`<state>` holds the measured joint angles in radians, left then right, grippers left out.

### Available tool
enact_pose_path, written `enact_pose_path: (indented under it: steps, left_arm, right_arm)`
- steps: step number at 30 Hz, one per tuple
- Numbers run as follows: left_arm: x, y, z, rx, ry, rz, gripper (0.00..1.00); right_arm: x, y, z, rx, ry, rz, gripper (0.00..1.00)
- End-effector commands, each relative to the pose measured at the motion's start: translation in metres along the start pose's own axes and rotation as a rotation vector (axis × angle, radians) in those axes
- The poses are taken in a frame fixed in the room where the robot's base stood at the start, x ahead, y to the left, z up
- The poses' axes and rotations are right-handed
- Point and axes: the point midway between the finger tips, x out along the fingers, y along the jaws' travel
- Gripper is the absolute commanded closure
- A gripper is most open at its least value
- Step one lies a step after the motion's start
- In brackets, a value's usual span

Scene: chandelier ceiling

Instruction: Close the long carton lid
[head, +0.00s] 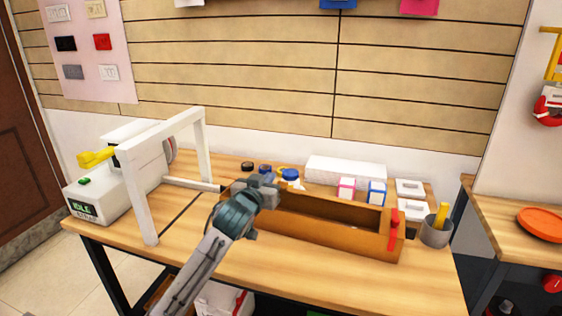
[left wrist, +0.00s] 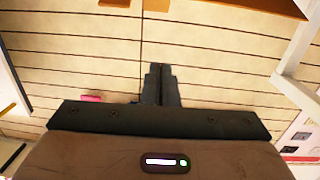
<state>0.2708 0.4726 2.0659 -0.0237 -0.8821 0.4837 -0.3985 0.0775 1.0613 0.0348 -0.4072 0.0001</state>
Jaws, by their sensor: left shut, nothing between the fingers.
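A long brown carton (head: 330,237) lies on the wooden table, its long side running left to right. Its top is open and I see into its dark inside. A red piece (head: 394,230) is on its right end. I cannot clearly make out the lid; my left gripper and wrist cover the carton's left end. My left gripper (head: 270,183) is at that left end, shut and empty. I cannot tell whether it touches the carton. In the left wrist view its shut fingers (left wrist: 161,85) point at the slatted wall. My right gripper is not in view.
A white frame (head: 136,195) and a machine (head: 95,200) stand left of the carton. Small boxes (head: 376,192), a white block (head: 345,172) and blue-capped items (head: 290,175) are behind it. A grey cup (head: 435,234) stands at right. The table front is clear.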

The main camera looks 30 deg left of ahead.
Motion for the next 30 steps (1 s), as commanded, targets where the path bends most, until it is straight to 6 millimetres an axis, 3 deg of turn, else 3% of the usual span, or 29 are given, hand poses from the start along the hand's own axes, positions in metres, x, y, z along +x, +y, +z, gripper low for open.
enact_pose_path:
  steps: [1,4,9,17,30]
  left_arm:
    - [0.0,0.001,-0.013,0.001,-0.027,0.006,1.0]
    - [0.0,0.003,-0.016,0.009,-0.074,0.018,1.0]
    - [0.0,0.006,-0.015,0.015,-0.119,0.032,1.0]
    - [0.021,0.007,-0.012,0.014,-0.128,0.034,1.0]
    - [0.101,0.01,0.001,0.016,-0.128,0.035,1.0]
  right_arm:
    - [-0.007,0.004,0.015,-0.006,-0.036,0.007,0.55]
    - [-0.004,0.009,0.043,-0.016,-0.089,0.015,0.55]
    - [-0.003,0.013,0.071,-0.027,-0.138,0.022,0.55]
    - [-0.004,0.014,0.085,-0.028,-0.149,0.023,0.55]
    - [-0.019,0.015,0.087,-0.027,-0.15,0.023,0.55]
